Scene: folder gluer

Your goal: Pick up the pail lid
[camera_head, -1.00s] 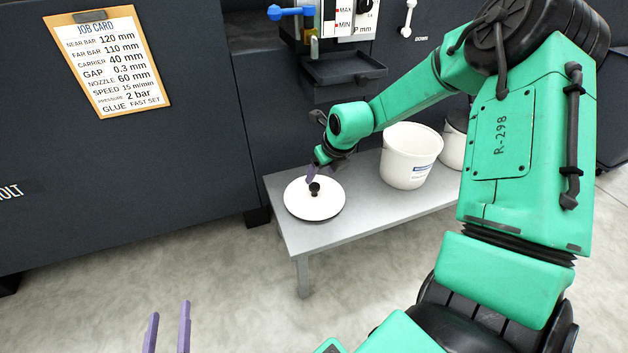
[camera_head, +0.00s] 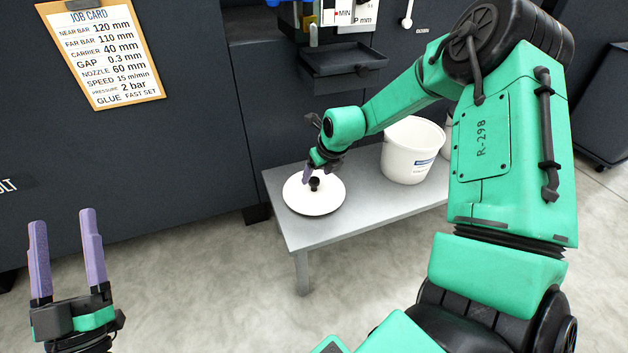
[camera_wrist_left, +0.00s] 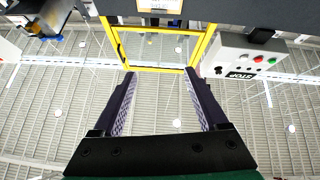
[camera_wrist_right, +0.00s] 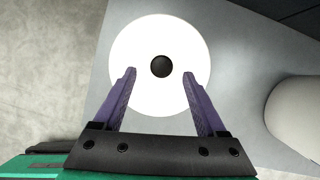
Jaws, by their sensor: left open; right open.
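The pail lid (camera_head: 314,200) is a round white disc with a black knob (camera_head: 314,184) at its centre. It lies flat at the left end of a grey low table. In the right wrist view the lid (camera_wrist_right: 136,38) and knob (camera_wrist_right: 161,67) show between and just beyond my open right fingers. My right gripper (camera_head: 308,176) is over the lid, close to the knob; from these views I cannot tell if it touches. My left gripper (camera_head: 65,217) is open and empty, fingers up, at the lower left, far from the lid. It also shows in the left wrist view (camera_wrist_left: 160,88).
A white pail (camera_head: 408,152) stands on the grey table (camera_head: 350,222) right of the lid. A second pail behind it is mostly hidden by my right arm. A dark machine with a black tray (camera_head: 343,68) rises behind. Floor in front is clear.

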